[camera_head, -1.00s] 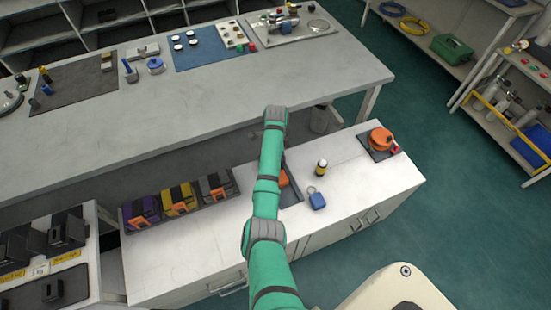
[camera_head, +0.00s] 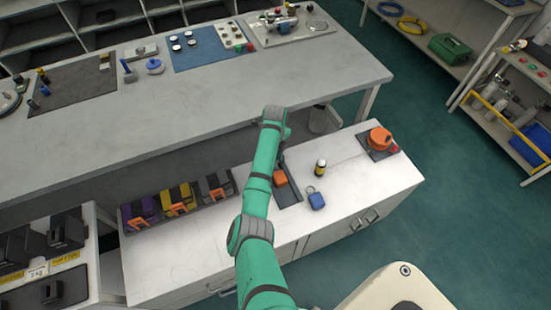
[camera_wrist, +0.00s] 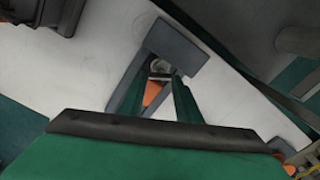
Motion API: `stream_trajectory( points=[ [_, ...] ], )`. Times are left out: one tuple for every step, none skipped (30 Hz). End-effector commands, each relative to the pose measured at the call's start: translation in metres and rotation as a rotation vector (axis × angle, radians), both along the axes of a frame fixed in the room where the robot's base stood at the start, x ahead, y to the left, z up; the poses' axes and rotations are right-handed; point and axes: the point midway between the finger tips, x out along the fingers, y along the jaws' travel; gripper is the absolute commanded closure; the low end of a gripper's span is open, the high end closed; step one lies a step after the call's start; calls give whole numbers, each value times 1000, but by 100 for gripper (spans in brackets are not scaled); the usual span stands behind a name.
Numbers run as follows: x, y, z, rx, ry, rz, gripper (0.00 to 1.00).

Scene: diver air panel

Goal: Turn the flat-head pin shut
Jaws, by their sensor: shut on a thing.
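A small grey round piece (camera_wrist: 158,67), which looks like the flat-head pin, shows in the wrist view by a dark grey block (camera_wrist: 180,46). My gripper (camera_wrist: 164,74) reaches down to it, shut on it; the contact is small and partly hidden by the fingers. An orange part (camera_wrist: 152,93) lies just below it in that view. In the head view an orange block (camera_head: 280,178) sits on a dark narrow plate (camera_head: 288,194) on the white cabinet. My arm hides the fingertips and the pin there.
Right of the plate are a blue tag with a ring (camera_head: 316,201), a small dark and yellow bottle (camera_head: 320,167) and an orange round device (camera_head: 380,139). Purple, yellow and grey boxes (camera_head: 178,203) stand to the left. A long grey bench (camera_head: 200,110) lies behind.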

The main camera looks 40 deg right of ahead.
Motion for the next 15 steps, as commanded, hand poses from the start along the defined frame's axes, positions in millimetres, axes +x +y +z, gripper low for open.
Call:
stream_trajectory(
  points=[
    [4,-2,5,-7,-10,-14,91],
    [4,-2,5,-7,-11,-23,91],
    [4,-2,5,-7,-11,-33,92],
    [5,-2,5,-8,-11,-38,91],
    [5,-1,5,-8,-12,-43,91],
    [5,-2,5,-7,-13,-49,91],
    [5,-2,5,-7,-13,-53,91],
    [5,-2,5,-7,-13,-57,91],
    [4,-3,5,-7,-13,-61,91],
    [4,-3,5,-6,-12,-63,91],
    [4,-4,5,-6,-12,-65,91],
    [3,-4,5,-5,-12,-66,91],
    [3,-5,4,-5,-12,-67,91],
    [3,-5,4,-5,-12,-68,92],
    [2,-5,4,-5,-12,-68,91]
  ],
)
